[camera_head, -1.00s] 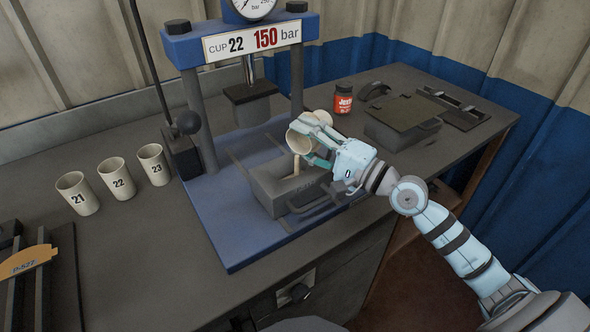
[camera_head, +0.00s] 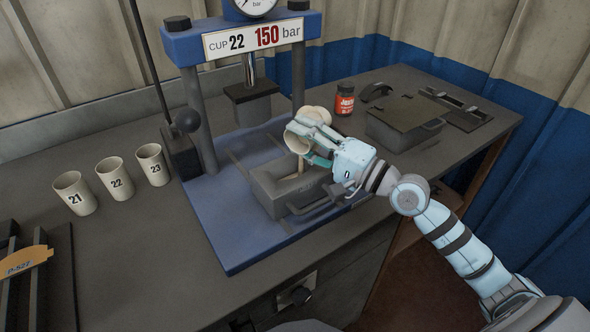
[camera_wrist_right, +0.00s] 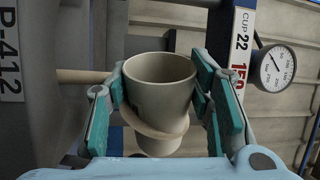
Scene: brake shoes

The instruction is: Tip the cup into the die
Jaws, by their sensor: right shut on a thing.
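My right gripper (camera_head: 312,150) is shut on a beige cup (camera_head: 299,138), which it holds tilted on its side above the grey die (camera_head: 268,196) on the blue press base. In the right wrist view the cup (camera_wrist_right: 158,100) sits between the two teal-padded fingers (camera_wrist_right: 170,95), with a raised band around its lower part. A tan stream (camera_head: 300,167) runs from the cup's mouth down to the die; it also shows in the wrist view (camera_wrist_right: 82,76). The die's inside is partly hidden. My left gripper is not in view.
The press has a sign (camera_head: 254,38) reading CUP 22, 150 bar, and a ram (camera_head: 250,92) raised behind the die. Cups 21 (camera_head: 74,193), 22 (camera_head: 115,178) and 23 (camera_head: 153,165) stand at left. A red jar (camera_head: 344,99) and a dark box (camera_head: 403,122) stand at right.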

